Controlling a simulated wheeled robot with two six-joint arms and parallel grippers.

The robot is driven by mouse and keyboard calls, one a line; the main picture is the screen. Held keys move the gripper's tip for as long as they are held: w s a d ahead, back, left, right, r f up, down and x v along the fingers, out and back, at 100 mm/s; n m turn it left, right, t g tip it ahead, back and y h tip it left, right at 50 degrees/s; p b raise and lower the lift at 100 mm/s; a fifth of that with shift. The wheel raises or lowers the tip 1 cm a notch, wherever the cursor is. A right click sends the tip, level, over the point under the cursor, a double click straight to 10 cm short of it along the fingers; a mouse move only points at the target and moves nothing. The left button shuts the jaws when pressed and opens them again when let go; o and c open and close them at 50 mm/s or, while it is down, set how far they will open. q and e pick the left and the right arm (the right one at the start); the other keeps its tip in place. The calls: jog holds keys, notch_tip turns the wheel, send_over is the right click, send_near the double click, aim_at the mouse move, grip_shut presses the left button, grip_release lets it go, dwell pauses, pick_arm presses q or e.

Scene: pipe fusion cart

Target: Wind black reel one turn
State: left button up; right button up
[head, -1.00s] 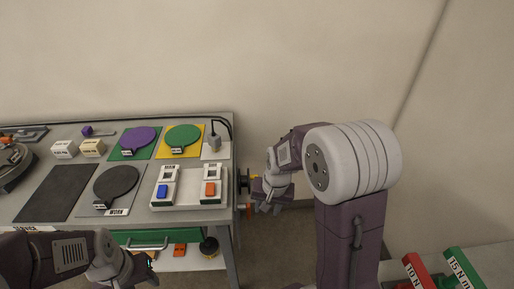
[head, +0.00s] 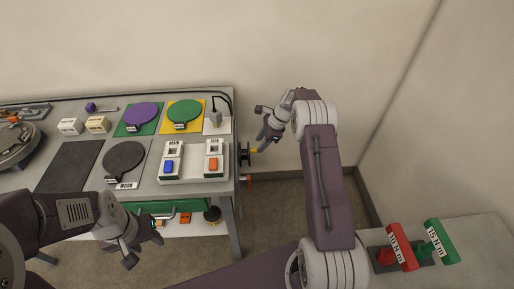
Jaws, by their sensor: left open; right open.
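The black reel (head: 244,154) is mounted on the right end of the cart (head: 236,112). A small yellow-orange part (head: 257,150) sticks out from it to the right. My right gripper (head: 264,128) is open and empty, just above and right of the reel, with its lower finger close to the yellow part; whether they touch cannot be told. My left gripper (head: 146,249) is open and empty in front of the cart's front edge, far from the reel.
The cart top holds a black disc (head: 124,157), purple disc (head: 141,113), green disc (head: 184,111), and switch boxes with blue (head: 168,167) and orange (head: 213,164) buttons. Red (head: 401,247) and green (head: 440,242) labelled tools stand at lower right. Floor right of the cart is clear.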

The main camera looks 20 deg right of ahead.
aim_at(248, 154)
jog(key=x, duration=0.4)
jog(key=shift+f, duration=0.15)
grip_shut()
jog(key=shift+s+a+f+n+t+h+b, duration=0.15)
jog(key=shift+s+f+n+t+h+b, duration=0.6)
jog(key=shift+b, duration=3.8)
jog(key=shift+s+a+r+m+t+y+b, duration=0.2)
jog(key=shift+t+b, duration=1.2)
jog(key=shift+b, duration=3.15)
jog(key=shift+s+a+f+n+t+h+b, duration=0.2)
jog(key=shift+s+f+t+b, duration=0.6)
jog(key=shift+b, duration=3.75)
jog(key=shift+w+r+t, duration=0.25)
jog(key=shift+r, duration=0.1)
grip_release()
jog(key=shift+d+r, duration=0.1)
